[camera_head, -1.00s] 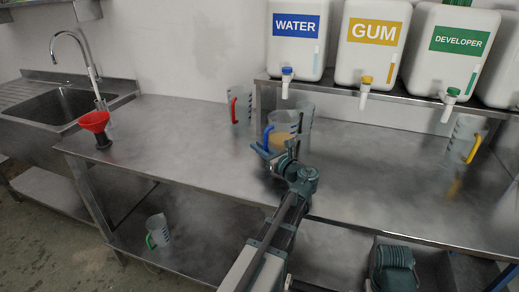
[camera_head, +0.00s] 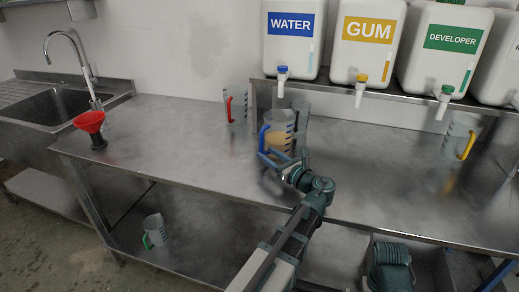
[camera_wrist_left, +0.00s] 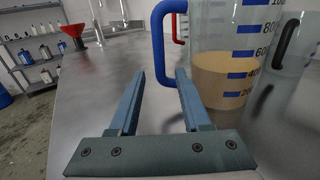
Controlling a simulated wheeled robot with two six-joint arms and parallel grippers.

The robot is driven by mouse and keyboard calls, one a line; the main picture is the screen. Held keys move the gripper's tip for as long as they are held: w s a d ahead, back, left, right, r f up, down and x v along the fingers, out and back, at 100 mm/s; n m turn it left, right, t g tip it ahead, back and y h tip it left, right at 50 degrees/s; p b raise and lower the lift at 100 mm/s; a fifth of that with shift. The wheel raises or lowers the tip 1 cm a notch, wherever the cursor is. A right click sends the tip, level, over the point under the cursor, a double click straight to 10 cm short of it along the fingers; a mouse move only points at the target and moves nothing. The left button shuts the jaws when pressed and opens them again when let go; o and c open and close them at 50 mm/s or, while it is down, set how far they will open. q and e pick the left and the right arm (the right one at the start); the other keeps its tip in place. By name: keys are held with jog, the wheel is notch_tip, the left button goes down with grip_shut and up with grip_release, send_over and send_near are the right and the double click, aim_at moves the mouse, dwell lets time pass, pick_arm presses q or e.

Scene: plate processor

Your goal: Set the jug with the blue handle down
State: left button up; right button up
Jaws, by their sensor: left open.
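The jug with the blue handle (camera_head: 283,124) is clear with blue marks and holds tan liquid. It stands upright on the steel table (camera_head: 180,150), below the shelf. In the left wrist view the jug (camera_wrist_left: 235,50) is at the upper right, its blue handle (camera_wrist_left: 158,45) on its left side. My left gripper (camera_head: 270,158) is just in front of the handle. In the left wrist view its two fingers (camera_wrist_left: 157,75) are spread apart with nothing between them, and the handle is beyond the tips. My right gripper is not in view.
A jug with a black handle (camera_wrist_left: 290,50) stands close beside it. A red-handled jug (camera_head: 236,104) is to the left, a yellow-handled jug (camera_head: 461,136) to the right. A red funnel (camera_head: 90,121) stands near the sink.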

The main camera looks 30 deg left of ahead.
pick_arm(q)
jog(key=v, duration=0.5)
dwell(0.5)
